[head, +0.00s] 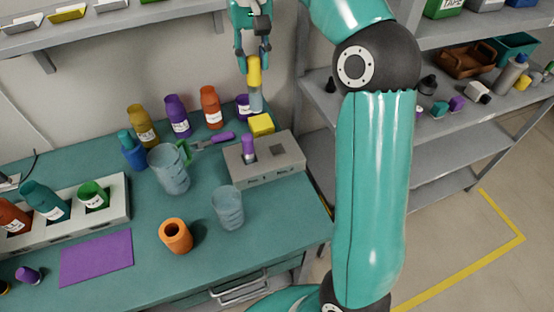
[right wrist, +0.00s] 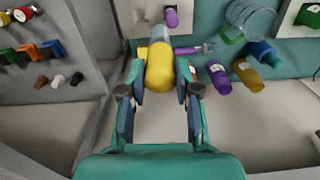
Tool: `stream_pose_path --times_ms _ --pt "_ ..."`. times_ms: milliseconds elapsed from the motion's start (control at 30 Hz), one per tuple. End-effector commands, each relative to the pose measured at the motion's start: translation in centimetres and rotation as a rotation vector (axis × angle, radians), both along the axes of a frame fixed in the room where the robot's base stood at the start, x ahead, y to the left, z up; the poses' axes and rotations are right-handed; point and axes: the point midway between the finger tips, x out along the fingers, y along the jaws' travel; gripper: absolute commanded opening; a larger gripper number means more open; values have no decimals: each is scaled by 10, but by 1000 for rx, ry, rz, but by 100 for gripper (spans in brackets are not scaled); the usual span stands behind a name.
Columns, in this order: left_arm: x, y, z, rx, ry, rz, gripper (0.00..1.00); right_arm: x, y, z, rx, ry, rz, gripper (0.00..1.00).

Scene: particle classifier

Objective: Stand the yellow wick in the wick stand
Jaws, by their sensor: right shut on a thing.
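The yellow wick (head: 254,72) has a yellow upper part and a grey-blue, glassy lower part. It hangs roughly upright in my right gripper (head: 253,55), which is shut on its top. In the right wrist view the yellow wick (right wrist: 160,68) sits between the fingers of the right gripper (right wrist: 160,75), its grey-blue end pointing away. The wick stand (head: 280,163) is a grey block on the teal bench, below and in front of the held wick. A purple wick (head: 249,147) stands in its left hole; another hole to the right looks empty. My left gripper is not in view.
A yellow block (head: 261,124) is just behind the stand. A clear jug (head: 170,168), a clear beaker (head: 228,207) and an orange cup (head: 176,236) stand left and in front. An orange bottle (head: 211,107) and other bottles line the wall. Shelves (head: 440,120) are at right.

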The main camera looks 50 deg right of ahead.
Motion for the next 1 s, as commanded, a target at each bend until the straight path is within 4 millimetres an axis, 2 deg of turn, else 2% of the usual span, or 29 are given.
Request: stream_pose_path --times_ms 33,100,300,467,800,1000 --pt "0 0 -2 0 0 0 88 -3 -17 -7 0 2 -46 0" --pt "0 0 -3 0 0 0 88 -7 -33 -14 0 1 -86 0" --pt "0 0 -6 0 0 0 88 -17 -54 -32 1 1 -143 0" --pt "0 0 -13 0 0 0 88 -20 -57 -56 2 2 -150 0" --pt "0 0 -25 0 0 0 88 -20 -56 -143 3 4 -148 0" --pt "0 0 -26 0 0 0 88 -19 -56 -179 2 1 -148 0"
